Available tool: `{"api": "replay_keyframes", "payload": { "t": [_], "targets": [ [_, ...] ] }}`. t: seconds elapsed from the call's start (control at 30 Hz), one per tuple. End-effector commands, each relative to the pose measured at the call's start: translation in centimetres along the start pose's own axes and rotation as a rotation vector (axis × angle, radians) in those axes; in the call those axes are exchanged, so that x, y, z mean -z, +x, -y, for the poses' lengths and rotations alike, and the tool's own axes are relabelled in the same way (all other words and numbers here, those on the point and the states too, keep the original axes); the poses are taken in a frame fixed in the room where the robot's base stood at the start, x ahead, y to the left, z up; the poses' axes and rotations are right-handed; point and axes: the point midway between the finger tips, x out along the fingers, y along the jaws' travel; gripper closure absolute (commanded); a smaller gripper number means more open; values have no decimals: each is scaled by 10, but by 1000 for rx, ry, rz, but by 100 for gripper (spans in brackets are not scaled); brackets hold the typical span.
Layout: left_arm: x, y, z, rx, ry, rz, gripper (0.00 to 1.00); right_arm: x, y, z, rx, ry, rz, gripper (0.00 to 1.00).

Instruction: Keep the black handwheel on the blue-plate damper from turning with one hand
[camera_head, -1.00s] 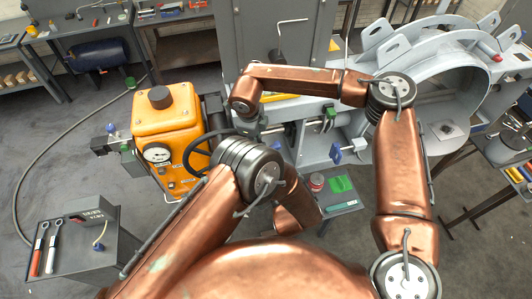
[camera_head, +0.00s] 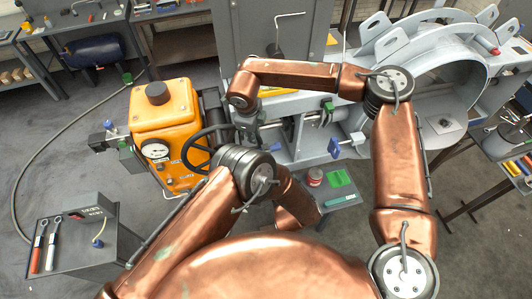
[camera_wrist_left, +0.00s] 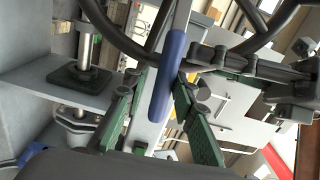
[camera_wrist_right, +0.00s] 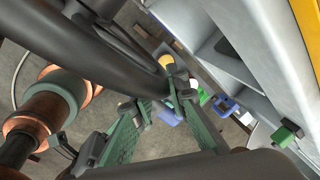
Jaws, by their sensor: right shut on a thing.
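The black handwheel (camera_head: 200,150) stands at the right side of the orange actuator box (camera_head: 165,125), partly hidden by my left arm. Its dark rim crosses the right wrist view (camera_wrist_right: 95,55), and its rim and spokes show at the top of the left wrist view (camera_wrist_left: 265,35). My right gripper (camera_wrist_right: 158,98) is shut on the handwheel rim. My left gripper (camera_wrist_left: 163,82) is open, its green fingers on either side of a blue-gripped bar (camera_wrist_left: 168,75); contact is unclear. My arm hides the left gripper in the head view.
A grey duct ring (camera_head: 465,85) and its frame stand at the back right, with a blue plate-like part (camera_head: 335,147) on the frame. A small side table (camera_head: 70,255) with wrenches is at the lower left. A hose lies on the floor at left.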

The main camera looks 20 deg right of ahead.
Motion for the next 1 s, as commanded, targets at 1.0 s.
{"api": "replay_keyframes", "payload": {
  "t": [1.0],
  "targets": [
    [0, -1, -10, -3, 69, -3, 79, -2, -4, 2, 4, 1, 7, 100]
  ]
}}
